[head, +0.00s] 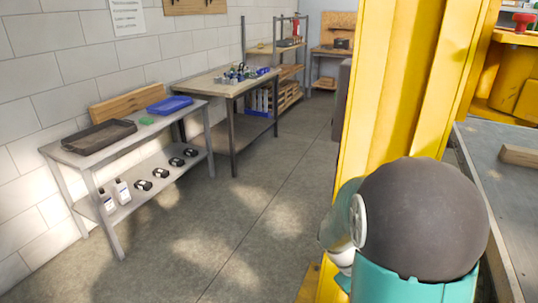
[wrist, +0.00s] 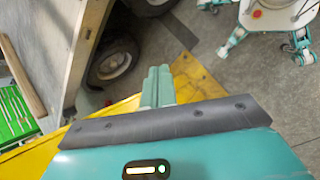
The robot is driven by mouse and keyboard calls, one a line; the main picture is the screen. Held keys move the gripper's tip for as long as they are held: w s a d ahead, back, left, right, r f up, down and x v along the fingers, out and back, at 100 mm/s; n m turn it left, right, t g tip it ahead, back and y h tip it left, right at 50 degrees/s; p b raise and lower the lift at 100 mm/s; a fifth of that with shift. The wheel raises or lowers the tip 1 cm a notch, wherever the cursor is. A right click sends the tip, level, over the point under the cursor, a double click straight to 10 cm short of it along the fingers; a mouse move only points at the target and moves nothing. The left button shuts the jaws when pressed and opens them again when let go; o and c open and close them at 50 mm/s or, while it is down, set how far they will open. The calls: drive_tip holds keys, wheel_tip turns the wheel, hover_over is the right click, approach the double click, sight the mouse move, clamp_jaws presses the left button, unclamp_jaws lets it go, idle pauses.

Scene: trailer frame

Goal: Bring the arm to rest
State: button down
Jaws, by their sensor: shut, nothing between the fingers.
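My gripper (wrist: 157,88) shows in the wrist view, its two pale teal fingers together with nothing between them. It points over a yellow metal part (wrist: 190,75) and the grey floor. In the head view, the dark rounded joint and teal link of my arm are at the lower right, in front of a yellow post (head: 395,90). My gripper cannot be made out in the head view. My own white and teal legs show at the top right of the wrist view.
A yellow post stands close beside my arm. A grey-topped bench (head: 500,180) with a wooden block (head: 518,156) is at the right. A grey table (head: 150,128) and a workbench (head: 212,84) line the left wall. The floor (head: 240,200) between is clear. A wheel (wrist: 112,64) is below my gripper.

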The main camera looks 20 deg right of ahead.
drive_tip(key=s+a+r+m+t+y, duration=0.1)
drive_tip(key=s+a+r+t+y, duration=0.2)
drive_tip(key=a+r+t, duration=0.7)
drive_tip(key=a+r+y, duration=0.2)
drive_tip(key=a+r, duration=0.7)
drive_tip(key=a, duration=0.3)
drive_tip(key=shift+s+a+r+m+y, duration=0.15)
drive_tip(key=shift+a+r+m+y, duration=0.15)
drive_tip(key=shift+r+y, duration=0.1)
drive_tip(key=shift+d, duration=0.3)
